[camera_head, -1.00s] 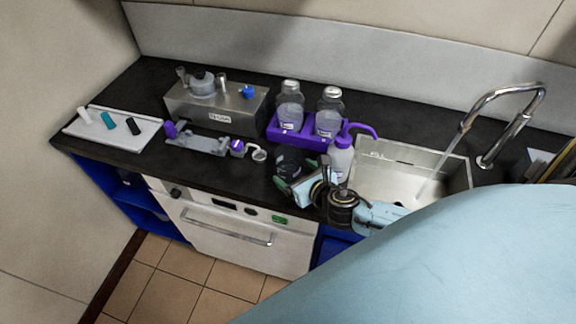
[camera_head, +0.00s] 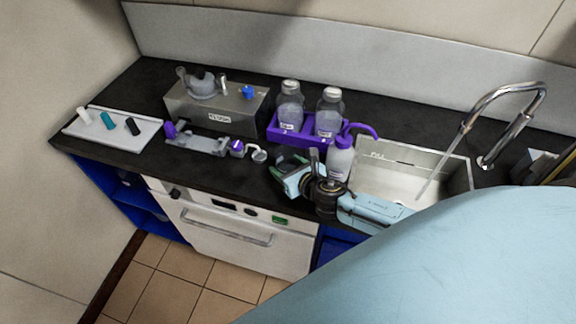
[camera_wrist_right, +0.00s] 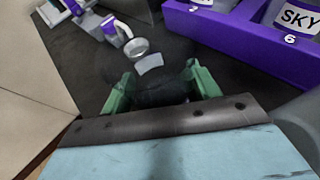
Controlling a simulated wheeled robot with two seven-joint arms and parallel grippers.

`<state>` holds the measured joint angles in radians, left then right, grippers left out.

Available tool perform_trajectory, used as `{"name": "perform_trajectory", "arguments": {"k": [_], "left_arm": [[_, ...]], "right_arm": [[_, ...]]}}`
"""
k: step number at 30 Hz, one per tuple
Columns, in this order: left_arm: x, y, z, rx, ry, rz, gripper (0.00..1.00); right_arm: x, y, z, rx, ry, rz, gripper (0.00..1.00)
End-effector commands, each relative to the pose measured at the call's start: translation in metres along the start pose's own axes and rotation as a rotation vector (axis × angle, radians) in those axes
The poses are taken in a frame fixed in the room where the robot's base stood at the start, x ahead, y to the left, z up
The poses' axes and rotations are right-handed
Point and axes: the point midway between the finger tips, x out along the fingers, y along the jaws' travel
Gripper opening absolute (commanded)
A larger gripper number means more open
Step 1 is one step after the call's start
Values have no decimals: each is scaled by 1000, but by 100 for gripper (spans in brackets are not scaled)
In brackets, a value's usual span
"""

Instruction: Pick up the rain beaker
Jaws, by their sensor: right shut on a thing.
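The rain beaker is most likely the dark, see-through vessel (camera_head: 289,157) on the black counter, in front of the purple bottle rack. I cannot read a name on it. My right gripper (camera_head: 287,168) has its green fingertips on either side of this vessel and is shut on it. In the right wrist view the gripper (camera_wrist_right: 158,92) holds the faint, clear beaker (camera_wrist_right: 156,78) between its green fingers. A pale label shows at its far side, and the black palm hides its near part. My left gripper is not in view.
The purple rack (camera_head: 270,130) with two bottles stands behind. A purple-capped wash bottle (camera_head: 340,160) stands close to the gripper's right, beside the sink (camera_head: 458,170). A small ring-shaped holder (camera_head: 259,155) and a steel box (camera_head: 182,105) are to the left. A white tray (camera_head: 75,130) lies far left.

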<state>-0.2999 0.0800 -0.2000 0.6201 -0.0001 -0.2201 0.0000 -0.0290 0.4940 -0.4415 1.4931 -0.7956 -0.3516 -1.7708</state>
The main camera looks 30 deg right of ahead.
Motion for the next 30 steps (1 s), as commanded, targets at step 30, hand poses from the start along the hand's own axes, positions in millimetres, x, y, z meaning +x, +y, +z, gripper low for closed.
{"name": "perform_trajectory", "arguments": {"k": [30], "left_arm": [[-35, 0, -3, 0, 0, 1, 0]], "right_arm": [[-38, 2, 94, 1, -4, 0, 33]]}}
